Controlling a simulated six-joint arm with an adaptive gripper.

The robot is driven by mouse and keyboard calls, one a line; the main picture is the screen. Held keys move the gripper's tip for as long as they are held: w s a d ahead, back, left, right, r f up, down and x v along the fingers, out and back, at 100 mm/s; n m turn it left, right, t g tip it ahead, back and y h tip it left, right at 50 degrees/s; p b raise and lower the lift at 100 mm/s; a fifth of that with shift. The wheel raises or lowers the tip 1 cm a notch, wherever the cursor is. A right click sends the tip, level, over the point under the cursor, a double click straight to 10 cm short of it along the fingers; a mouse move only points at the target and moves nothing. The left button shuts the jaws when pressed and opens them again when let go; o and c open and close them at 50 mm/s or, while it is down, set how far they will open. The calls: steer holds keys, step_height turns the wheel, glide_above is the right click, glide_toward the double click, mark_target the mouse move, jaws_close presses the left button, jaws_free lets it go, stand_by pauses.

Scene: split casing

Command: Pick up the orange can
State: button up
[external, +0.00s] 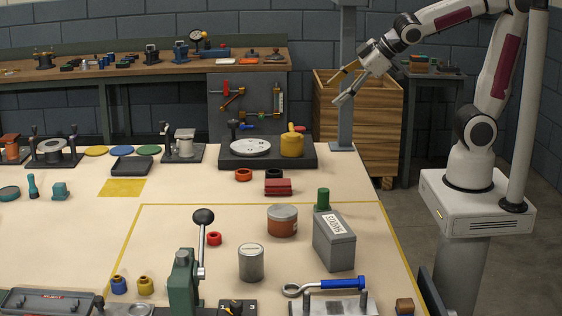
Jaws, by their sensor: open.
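An orange-brown can (282,221) with a grey lid stands upright on the table, right of the middle, inside the yellow-lined area. My gripper (341,86) is open and empty. It hangs high in front of the wooden crate at the back, well above and behind the can, touching nothing that I can see. Nothing covers the can in this view.
A grey labelled box (334,240) and a green cylinder (322,199) stand close right of the can. A grey-green can (251,262) is in front. Red blocks (277,187) lie behind. A lever press (186,277) stands front left. A grey post (346,80) rises near my gripper.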

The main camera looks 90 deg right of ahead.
mark_target(283, 210)
steer(key=w+a+f+n+t+y, duration=0.1)
steer(key=w+a+f+n+y, duration=0.15)
steer(key=w, duration=0.45)
steer(key=w+a+f+n+t+y, duration=0.1)
steer(key=w+f+n, duration=0.15)
steer(key=w, duration=0.45)
steer(key=w+a+f+n+t+y, duration=0.1)
steer(key=w+f+n, duration=0.15)
steer(key=w, duration=0.35)
steer(key=s+a+f+n+g+y, duration=0.1)
steer(key=a+f+g+y, duration=0.1)
steer(key=f, duration=0.4)
steer(key=s+a+f+n+g+y, duration=0.1)
steer(key=s+a+f+g+y, duration=0.1)
steer(key=a+f+y, duration=0.2)
steer(key=s+a+f+n+g+y, duration=0.1)
steer(key=a+f+n+g+y, duration=0.1)
steer(key=a+f, duration=0.3)
steer(key=shift+s+a+f+y, duration=0.15)
steer(key=shift+f+y, duration=0.25)
steer(key=shift+f, duration=0.55)
steer(key=shift+s+a+f+y, duration=0.1)
steer(key=shift+f+y, duration=0.25)
steer(key=shift+f, duration=0.6)
steer(key=shift+s+d+f+n+g, duration=0.1)
steer(key=shift+d+f+n+g, duration=0.15)
steer(key=shift+d+f+g, duration=0.2)
steer(key=shift+a, duration=0.1)
steer(key=shift+x, duration=1.35)
steer(key=shift+a, duration=0.1)
